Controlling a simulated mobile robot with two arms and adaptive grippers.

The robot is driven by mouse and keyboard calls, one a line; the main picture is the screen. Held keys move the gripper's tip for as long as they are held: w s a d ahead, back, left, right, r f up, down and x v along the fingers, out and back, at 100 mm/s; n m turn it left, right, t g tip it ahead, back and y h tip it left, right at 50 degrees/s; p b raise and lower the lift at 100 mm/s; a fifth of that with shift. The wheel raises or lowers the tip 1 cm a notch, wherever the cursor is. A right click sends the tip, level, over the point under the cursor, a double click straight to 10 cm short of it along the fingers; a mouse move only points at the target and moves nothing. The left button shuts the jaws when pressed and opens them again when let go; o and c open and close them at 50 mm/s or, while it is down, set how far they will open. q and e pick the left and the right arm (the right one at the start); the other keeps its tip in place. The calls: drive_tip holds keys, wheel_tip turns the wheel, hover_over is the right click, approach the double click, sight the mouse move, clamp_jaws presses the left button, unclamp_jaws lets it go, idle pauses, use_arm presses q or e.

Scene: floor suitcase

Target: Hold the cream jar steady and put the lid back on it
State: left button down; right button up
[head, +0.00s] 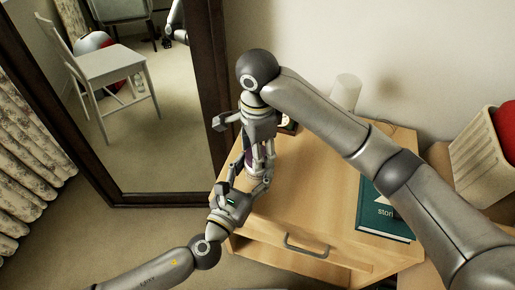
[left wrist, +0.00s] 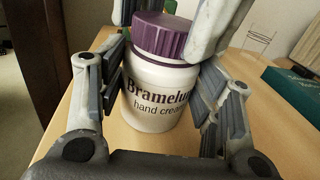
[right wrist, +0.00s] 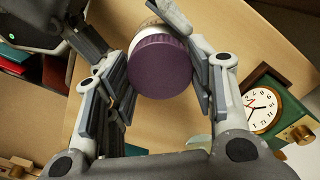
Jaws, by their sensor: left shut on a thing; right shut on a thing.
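The cream jar (left wrist: 155,105), white with "Bramelur… hand cream" lettering, stands upright on the wooden cabinet top in the left wrist view. My left gripper (head: 254,183) is shut on the jar, a finger on each side. The purple ribbed lid (left wrist: 163,35) sits at the jar's mouth; I cannot tell whether it is fully seated. My right gripper (head: 259,163) points down from above and is shut on the lid, whose flat top (right wrist: 162,68) faces the right wrist camera. In the head view the grippers hide most of the jar and lid.
A green clock (right wrist: 268,108) stands close by on the cabinet. A dark green book (head: 378,215) lies on the right of the cabinet top (head: 320,190), with bare wood between. A white cylinder (head: 345,92) stands at the back. A large framed mirror (head: 190,130) borders the left.

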drive_tip(key=m, duration=0.4)
drive_tip(key=shift+m, duration=0.4)
drive_tip(key=o, duration=0.8)
drive_tip(key=shift+c, duration=0.2)
drive_tip(key=shift+r, duration=2.25)
drive_tip(key=shift+c, duration=0.4)
